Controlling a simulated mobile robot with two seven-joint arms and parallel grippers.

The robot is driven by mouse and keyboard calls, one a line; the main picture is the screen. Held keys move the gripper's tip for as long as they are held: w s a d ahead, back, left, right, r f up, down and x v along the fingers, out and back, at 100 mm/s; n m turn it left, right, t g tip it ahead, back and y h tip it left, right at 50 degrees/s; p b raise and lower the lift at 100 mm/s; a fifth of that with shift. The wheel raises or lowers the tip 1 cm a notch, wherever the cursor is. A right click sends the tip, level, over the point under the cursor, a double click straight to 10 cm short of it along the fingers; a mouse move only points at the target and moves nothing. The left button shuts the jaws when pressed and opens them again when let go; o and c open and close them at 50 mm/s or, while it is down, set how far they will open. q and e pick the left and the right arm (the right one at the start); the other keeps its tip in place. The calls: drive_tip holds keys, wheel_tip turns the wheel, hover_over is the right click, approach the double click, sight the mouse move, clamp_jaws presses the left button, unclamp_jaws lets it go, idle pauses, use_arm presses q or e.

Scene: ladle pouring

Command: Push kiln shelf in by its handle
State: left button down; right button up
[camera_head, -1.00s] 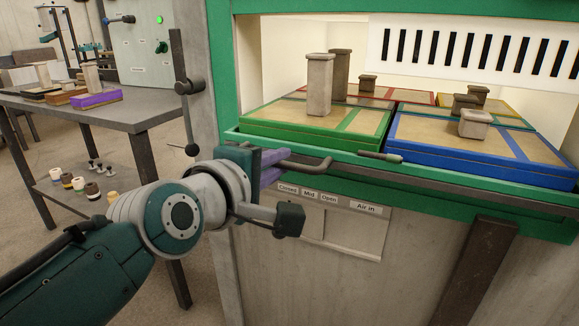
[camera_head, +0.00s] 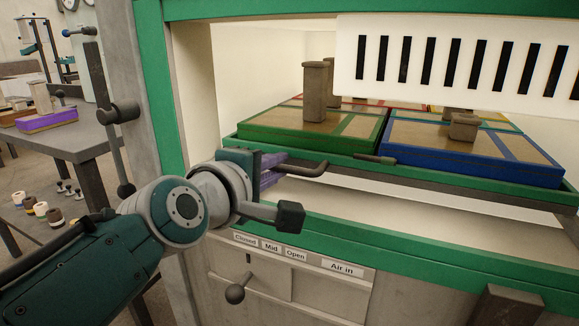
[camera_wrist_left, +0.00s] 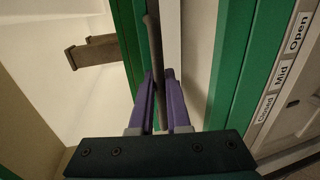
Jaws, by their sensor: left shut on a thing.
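The kiln shelf (camera_head: 450,177) has a green front rim and sits inside the kiln opening, with a pale strip of kiln floor showing in front of it. Its dark bar handle (camera_head: 312,168) sticks out at the front left. My left gripper (camera_head: 268,172) is shut on the handle's left part. In the left wrist view, the purple fingers (camera_wrist_left: 161,112) close around the dark handle bar (camera_wrist_left: 154,45). My right gripper is not in view.
Green (camera_head: 325,130) and blue (camera_head: 465,155) trays with grey blocks stand on the shelf. A slotted white panel (camera_head: 450,65) hangs above. The kiln's green lower sill (camera_head: 370,245) lies in front. A side table (camera_head: 80,135) stands at the left.

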use_arm(q)
drive_tip(key=shift+f, duration=0.15)
drive_tip(key=c, duration=1.3)
unclamp_jaws()
drive_tip(key=shift+o, duration=0.9)
drive_tip(key=shift+w, duration=0.15)
drive_tip(key=shift+o, duration=1.2)
drive_tip(key=shift+r, duration=0.2)
drive_tip(key=shift+s+a+r+p, duration=0.1)
drive_tip(key=shift+s+r+p, duration=0.05)
drive_tip(key=shift+s+p, duration=0.2)
drive_tip(key=p+v, duration=0.4)
drive_tip(key=v, duration=0.5)
